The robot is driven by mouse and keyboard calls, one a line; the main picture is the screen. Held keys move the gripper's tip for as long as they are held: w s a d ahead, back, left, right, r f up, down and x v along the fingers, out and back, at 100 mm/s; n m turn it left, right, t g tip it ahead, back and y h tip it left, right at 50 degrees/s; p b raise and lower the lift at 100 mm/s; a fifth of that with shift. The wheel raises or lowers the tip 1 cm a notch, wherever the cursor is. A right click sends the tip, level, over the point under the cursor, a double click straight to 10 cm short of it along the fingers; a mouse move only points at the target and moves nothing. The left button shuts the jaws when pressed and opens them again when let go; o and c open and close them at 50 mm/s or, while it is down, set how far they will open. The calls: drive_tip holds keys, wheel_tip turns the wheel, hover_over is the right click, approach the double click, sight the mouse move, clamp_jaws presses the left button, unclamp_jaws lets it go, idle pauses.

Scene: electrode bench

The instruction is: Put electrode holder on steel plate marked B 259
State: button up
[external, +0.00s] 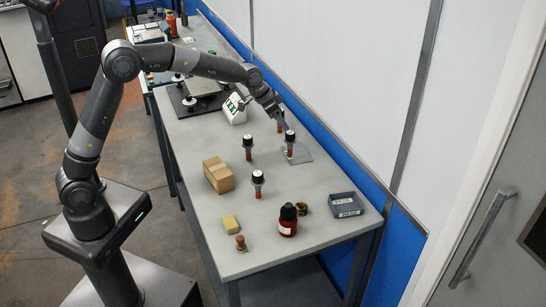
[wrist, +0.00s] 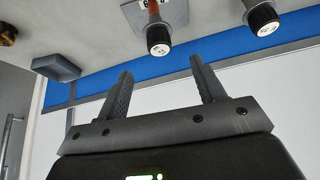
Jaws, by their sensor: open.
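The steel plate (external: 301,155) lies flat on the bench near the wall; part of it shows at the top of the wrist view (wrist: 133,12), its marking too small to read surely. One electrode holder (external: 290,138), with a dark white-topped cap and orange-brown body, appears to stand upright on the plate's left part; it also shows in the wrist view (wrist: 157,36).
A cardboard box (external: 218,176), yellow block (external: 231,225), wooden stamp-like piece (external: 240,243), red-black bottle (external: 288,220) and grey tray (external: 345,205) stand on the nearer bench. A white block with green marks (external: 234,108) is near my arm. The wall bounds the right side.

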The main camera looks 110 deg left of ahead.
drive_tip(key=shift+v, duration=1)
drive_tip(key=s+d+r+m+h, duration=0.1)
drive_tip(key=d+r, duration=0.2)
drive_tip(key=d, duration=0.8)
drive_tip(key=s+d+r+m, duration=0.15)
drive_tip(key=d+r, duration=0.25)
drive_tip(key=d, duration=0.7)
drive_tip(key=d+r+m+h, duration=0.1)
drive_tip(key=d+r+m, duration=0.15)
drive_tip(key=d, duration=0.75)
drive_tip(key=s+d+f+m+t+h, duration=0.1)
drive_tip(key=s+d+f+m, duration=0.1)
drive_tip(key=s+d, duration=1.8)
drive_tip(key=shift+f+m+h, duration=0.4)
drive_tip(key=shift+f, duration=0.1)
